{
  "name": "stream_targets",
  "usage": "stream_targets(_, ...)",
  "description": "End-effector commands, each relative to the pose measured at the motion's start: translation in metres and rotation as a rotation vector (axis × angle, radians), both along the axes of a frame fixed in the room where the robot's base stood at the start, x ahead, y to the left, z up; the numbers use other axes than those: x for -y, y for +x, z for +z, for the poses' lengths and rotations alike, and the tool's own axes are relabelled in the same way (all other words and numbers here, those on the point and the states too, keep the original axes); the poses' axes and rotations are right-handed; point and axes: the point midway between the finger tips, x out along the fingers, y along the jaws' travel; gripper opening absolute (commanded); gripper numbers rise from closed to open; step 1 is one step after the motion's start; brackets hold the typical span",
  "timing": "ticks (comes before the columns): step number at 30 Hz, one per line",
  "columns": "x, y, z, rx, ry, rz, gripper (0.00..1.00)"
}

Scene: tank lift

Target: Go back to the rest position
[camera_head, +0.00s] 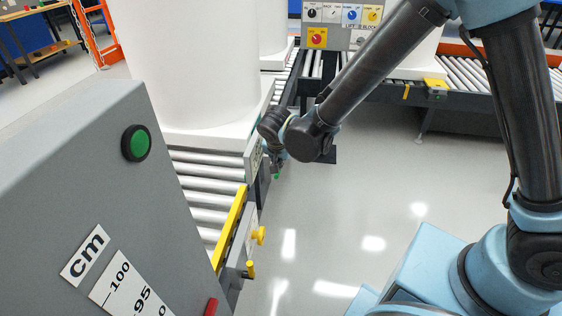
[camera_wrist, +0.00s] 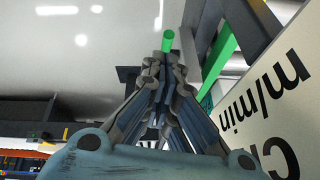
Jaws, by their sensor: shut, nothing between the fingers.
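My gripper (camera_head: 276,168) hangs at the end of my arm beside the near roller conveyor, over its right side rail. In the wrist view my gripper (camera_wrist: 165,62) has its fingertips together, with nothing held between them. A green rod (camera_wrist: 168,41) shows just beyond the tips; I cannot tell whether they touch it. A white panel (camera_wrist: 275,100) lettered "m/min" stands close to the right of the fingers.
A grey cabinet (camera_head: 70,170) with a green button (camera_head: 136,143) stands front left. A white tank (camera_head: 190,60) stands on the roller conveyor (camera_head: 205,195). A control panel (camera_head: 335,20) is at the back. The floor (camera_head: 400,200) to the right is clear.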

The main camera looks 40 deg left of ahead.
Motion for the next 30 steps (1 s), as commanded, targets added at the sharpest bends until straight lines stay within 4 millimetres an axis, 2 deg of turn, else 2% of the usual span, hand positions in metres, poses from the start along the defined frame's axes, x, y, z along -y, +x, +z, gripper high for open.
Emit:
stream_targets(3,0.009,-0.012,0.010,0.000,0.000,0.000,0.00)
stream_targets(9,0.016,-0.023,0.018,0.000,0.000,-0.002,0.00)
stream_targets(16,0.017,-0.025,0.020,0.000,0.001,-0.003,0.00)
stream_targets(19,0.020,-0.018,0.022,0.000,-0.003,-0.008,0.00)
stream_targets(23,0.032,0.013,0.037,-0.001,-0.018,-0.024,0.00)
stream_targets(26,0.052,0.051,0.055,-0.004,-0.038,-0.041,0.00)
stream_targets(30,0.089,0.106,0.082,-0.012,-0.069,-0.065,0.00)
